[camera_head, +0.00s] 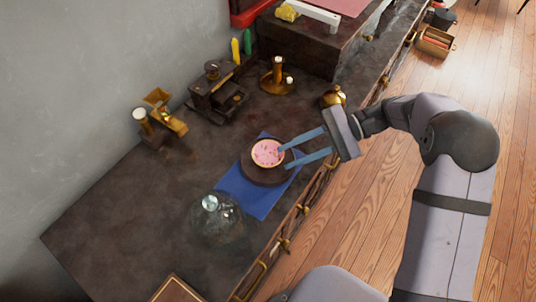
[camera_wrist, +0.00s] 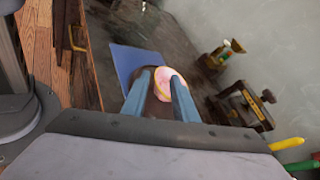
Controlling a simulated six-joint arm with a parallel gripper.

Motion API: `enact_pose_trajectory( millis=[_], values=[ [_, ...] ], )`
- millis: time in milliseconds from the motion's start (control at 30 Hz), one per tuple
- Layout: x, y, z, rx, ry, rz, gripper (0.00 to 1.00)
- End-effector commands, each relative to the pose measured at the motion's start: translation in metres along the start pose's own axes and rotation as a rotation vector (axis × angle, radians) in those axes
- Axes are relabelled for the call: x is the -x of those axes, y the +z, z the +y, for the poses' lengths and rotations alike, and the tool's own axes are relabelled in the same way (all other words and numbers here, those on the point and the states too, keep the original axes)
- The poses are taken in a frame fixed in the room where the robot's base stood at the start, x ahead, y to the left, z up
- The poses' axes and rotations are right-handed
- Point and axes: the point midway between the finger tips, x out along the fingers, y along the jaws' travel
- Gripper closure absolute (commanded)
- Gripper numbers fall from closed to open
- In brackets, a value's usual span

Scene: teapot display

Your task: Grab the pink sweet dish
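The pink sweet dish (camera_head: 268,153) is a small round dish with a pale rim and pink top. It rests on a round dark brown stand (camera_head: 262,174), which sits on a blue cloth (camera_head: 241,190). My gripper (camera_head: 282,157) is open, its two blue fingers reaching in from the right; one fingertip is close to the dish's right edge. In the wrist view the dish (camera_wrist: 164,78) shows beyond and between the fingers, partly hidden by the right finger. Whether a finger touches it I cannot tell.
A glass dome (camera_head: 217,221) stands in front of the cloth on the dark counter. A brass candle holder (camera_head: 277,77), a dark wooden grinder-like device (camera_head: 216,93) and a brass object (camera_head: 165,112) stand behind. The left part of the counter is clear.

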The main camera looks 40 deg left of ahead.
Motion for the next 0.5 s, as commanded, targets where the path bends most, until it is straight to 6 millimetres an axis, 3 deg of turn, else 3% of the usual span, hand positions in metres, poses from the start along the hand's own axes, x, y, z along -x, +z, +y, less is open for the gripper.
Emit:
enact_pose_trajectory(
  millis=[500],
  values=[
    [-0.049, -0.002, -0.001, 0.001, 0.002, 0.000, 0.74]
  ],
)
